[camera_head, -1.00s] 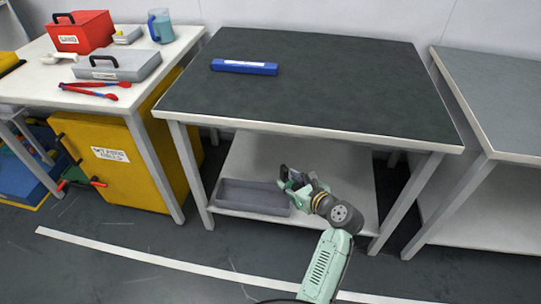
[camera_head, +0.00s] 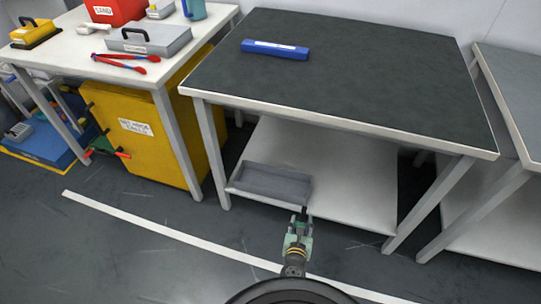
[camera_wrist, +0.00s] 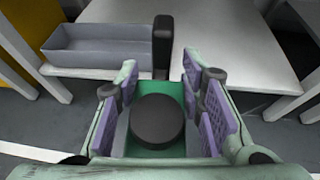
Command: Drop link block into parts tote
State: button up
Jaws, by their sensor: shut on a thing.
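The parts tote (camera_head: 262,193) is a grey open tray on the lower shelf of the middle bench, at the shelf's front left. It also shows at the upper left of the wrist view (camera_wrist: 100,59). My gripper (camera_head: 302,218) is in front of the shelf, near the tote's front right corner. It is shut on the link block (camera_wrist: 162,48), a dark upright block between the fingertips. In the wrist view the block appears beside the tote's right end, not over its opening. The tote's visible interior looks empty.
The bench top (camera_head: 340,90) overhangs the shelf (camera_head: 345,185), and its legs stand at both sides. A blue case (camera_head: 275,50) lies on top. A yellow cabinet (camera_head: 150,140) stands left. The shelf right of the tote is clear.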

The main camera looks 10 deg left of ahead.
aim_at(274, 186)
jog(key=i+l+u, duration=0.5)
jog(key=l, duration=0.15)
jog(key=i+l+u, duration=0.5)
jog(key=l, duration=0.3)
jog(key=k+j, duration=0.05)
jog(key=k, duration=0.05)
